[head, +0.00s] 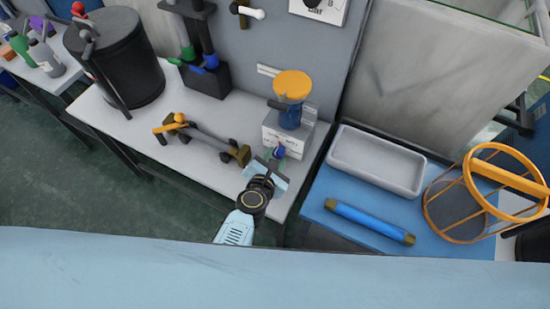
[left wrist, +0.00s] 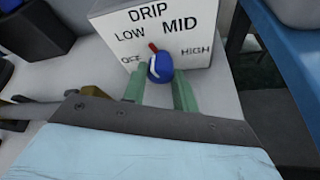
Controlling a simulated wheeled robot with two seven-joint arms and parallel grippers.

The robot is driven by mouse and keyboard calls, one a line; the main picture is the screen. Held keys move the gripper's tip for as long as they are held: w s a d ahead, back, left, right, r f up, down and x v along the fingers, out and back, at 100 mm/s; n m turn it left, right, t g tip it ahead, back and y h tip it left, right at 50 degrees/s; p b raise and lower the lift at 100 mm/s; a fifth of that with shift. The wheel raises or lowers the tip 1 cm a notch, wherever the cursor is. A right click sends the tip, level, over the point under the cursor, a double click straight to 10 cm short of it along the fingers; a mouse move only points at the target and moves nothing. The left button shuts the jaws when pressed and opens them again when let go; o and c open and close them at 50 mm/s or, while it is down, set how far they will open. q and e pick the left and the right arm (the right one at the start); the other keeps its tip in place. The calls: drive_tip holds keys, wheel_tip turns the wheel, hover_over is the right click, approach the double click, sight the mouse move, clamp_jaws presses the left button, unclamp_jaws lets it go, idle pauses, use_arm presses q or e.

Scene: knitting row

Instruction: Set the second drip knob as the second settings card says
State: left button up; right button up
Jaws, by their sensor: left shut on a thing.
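A white box marked DRIP (left wrist: 105,22) fills the top of the left wrist view, with the words OFF, LOW, MID and HIGH around a blue knob (left wrist: 161,70). The knob's red pointer (left wrist: 153,47) points up and slightly left, between LOW and MID. The box (head: 291,137) also shows in the head view, under an orange-lidded blue container (head: 291,88). My left gripper (head: 276,158) is shut on the knob; its green fingers (left wrist: 159,92) stand on either side of it. My right gripper is not in view. No settings card is readable.
A jointed bar with orange and brown parts (head: 210,138) lies left of the box. A black drum (head: 115,55) and a dark stand (head: 208,80) are behind. To the right, a blue surface holds a grey tray (head: 375,163), a blue rod (head: 370,222) and an orange basket (head: 470,210).

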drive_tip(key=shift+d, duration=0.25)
use_arm(q)
drive_tip(key=o, duration=1)
drive_tip(key=shift+c, duration=0.2)
drive_tip(key=shift+s+a+r, duration=0.1)
drive_tip(key=shift+s+r, duration=0.1)
drive_tip(key=shift+s, duration=0.3)
drive_tip(key=p+v, duration=0.2)
drive_tip(key=v, duration=0.9)
drive_tip(key=shift+p, duration=0.35)
drive_tip(key=shift+s+a+r, duration=0.15)
drive_tip(key=shift+s+r, duration=0.1)
drive_tip(key=shift+s, duration=0.35)
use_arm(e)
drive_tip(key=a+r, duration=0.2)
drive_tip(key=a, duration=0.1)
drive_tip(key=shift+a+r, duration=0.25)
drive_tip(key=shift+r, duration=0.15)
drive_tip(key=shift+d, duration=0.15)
